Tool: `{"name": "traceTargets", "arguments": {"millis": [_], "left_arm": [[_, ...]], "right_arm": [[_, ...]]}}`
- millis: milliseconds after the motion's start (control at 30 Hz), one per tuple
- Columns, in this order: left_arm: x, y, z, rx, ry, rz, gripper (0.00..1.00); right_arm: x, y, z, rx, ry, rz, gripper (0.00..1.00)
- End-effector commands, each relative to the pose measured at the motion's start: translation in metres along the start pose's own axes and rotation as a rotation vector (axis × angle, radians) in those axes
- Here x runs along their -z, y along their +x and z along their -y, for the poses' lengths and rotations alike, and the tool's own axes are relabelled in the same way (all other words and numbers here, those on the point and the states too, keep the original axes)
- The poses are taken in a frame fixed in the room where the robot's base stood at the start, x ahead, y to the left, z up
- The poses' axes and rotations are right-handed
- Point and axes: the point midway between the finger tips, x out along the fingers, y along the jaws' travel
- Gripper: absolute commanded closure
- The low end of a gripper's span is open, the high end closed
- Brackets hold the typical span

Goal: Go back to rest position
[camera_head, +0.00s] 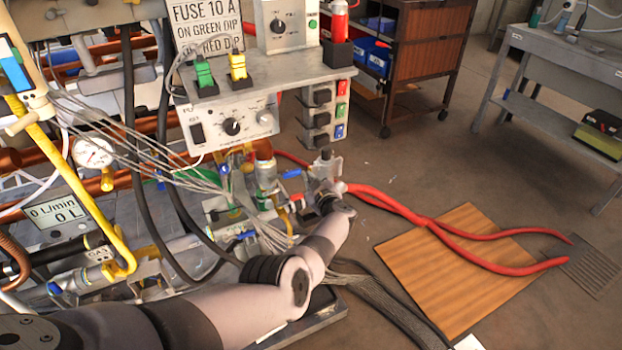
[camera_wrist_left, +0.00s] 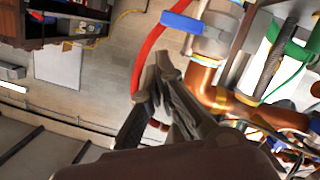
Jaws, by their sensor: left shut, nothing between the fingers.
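My left arm reaches in from the bottom left of the head view. Its gripper (camera_head: 325,172) is beside the pipes and valves under the control panel, close to the red hose. In the left wrist view the left gripper's fingers (camera_wrist_left: 157,78) are together with nothing visible between them. They point toward the red hose (camera_wrist_left: 150,48) and are left of a copper pipe (camera_wrist_left: 204,78). Whether the gripper touches any fitting cannot be told. My right gripper is in neither view.
The control panel (camera_head: 215,125) with knobs and switches overhangs the pipes. A pressure gauge (camera_head: 93,152), a yellow pipe (camera_head: 70,180) and loose grey wires (camera_head: 140,145) crowd the left. A wooden board (camera_head: 430,265) lies on the floor under the red hoses (camera_head: 470,240). Open floor (camera_head: 430,170) is at right.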

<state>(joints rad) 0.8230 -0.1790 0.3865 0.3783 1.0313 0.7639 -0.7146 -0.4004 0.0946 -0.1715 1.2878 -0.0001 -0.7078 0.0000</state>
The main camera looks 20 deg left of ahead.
Motion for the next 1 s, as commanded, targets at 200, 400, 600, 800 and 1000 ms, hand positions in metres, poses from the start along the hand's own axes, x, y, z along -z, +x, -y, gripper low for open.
{"name": "traceTargets", "arguments": {"millis": [200, 400, 600, 800, 1000], "left_arm": [[0.0, 0.0, 0.0, 0.0, 0.0, 0.0, 1.0], [-0.003, 0.0, 0.003, -0.01, 0.007, 0.004, 1.0], [-0.048, -0.007, 0.044, -0.186, 0.134, 0.077, 1.0], [-0.144, -0.07, 0.127, -0.441, 0.407, 0.356, 1.0], [-0.216, -0.158, 0.229, -0.531, 0.653, 0.669, 1.0]], "right_arm": [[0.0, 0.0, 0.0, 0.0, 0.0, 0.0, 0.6], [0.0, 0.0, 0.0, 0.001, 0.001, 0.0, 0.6], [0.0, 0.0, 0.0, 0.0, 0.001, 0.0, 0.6], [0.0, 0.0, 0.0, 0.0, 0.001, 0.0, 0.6], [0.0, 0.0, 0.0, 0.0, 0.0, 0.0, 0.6]]}}
